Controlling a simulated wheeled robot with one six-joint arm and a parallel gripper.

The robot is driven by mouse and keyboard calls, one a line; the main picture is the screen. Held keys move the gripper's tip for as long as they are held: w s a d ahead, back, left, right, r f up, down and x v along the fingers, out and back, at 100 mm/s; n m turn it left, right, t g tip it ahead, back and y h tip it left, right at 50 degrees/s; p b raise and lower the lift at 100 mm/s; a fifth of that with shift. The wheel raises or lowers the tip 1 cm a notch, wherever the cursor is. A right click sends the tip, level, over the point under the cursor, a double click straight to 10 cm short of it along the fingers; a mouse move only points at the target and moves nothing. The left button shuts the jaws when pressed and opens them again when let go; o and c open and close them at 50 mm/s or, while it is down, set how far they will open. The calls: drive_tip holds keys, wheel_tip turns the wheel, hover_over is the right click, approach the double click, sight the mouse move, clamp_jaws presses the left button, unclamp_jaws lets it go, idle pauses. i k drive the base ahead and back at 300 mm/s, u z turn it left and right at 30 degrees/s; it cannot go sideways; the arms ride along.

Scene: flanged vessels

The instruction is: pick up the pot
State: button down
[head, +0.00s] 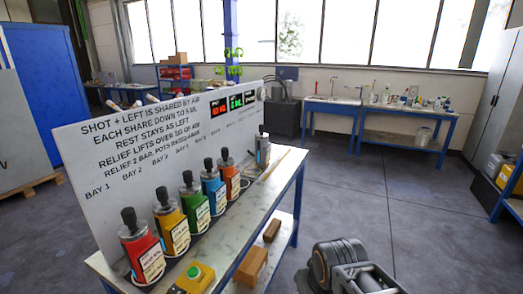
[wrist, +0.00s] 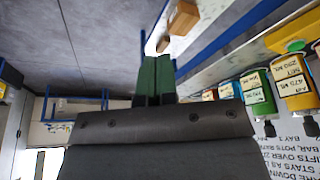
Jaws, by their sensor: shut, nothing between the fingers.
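Several flanged pots with black knobs stand in a row on the bench: red (head: 141,251), yellow (head: 172,229), green (head: 196,208), blue (head: 213,190) and orange (head: 229,178). A grey pot (head: 262,152) stands apart at the far end. Pale labels show on the coloured pots. In the wrist view the yellow pot (wrist: 297,90) and green pot (wrist: 258,95) appear at the right, upside down. My gripper (wrist: 155,62) is shut and empty, its green fingers together, apart from the pots. Its fingers cannot be made out in the head view.
A white lettered panel (head: 110,150) stands behind the pots. A yellow box with a green button (head: 195,278) sits at the bench's near end. Brown blocks (head: 250,268) lie on the lower shelf. The grey floor (head: 380,205) right of the bench is largely clear.

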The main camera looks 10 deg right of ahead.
sight(263, 149)
drive_tip(key=z, duration=0.8)
drive_tip(key=k, duration=1.1)
drive_tip(key=z, duration=1.1)
drive_tip(key=i, duration=0.5)
drive_tip(key=u, duration=0.4)
drive_tip(key=i, duration=2.3)
drive_tip(key=u, duration=0.7)
drive_tip(key=i, duration=1.45)
drive_tip(key=u, duration=2.05)
drive_tip(key=i, duration=1.1)
drive_tip(key=u, duration=1.05)
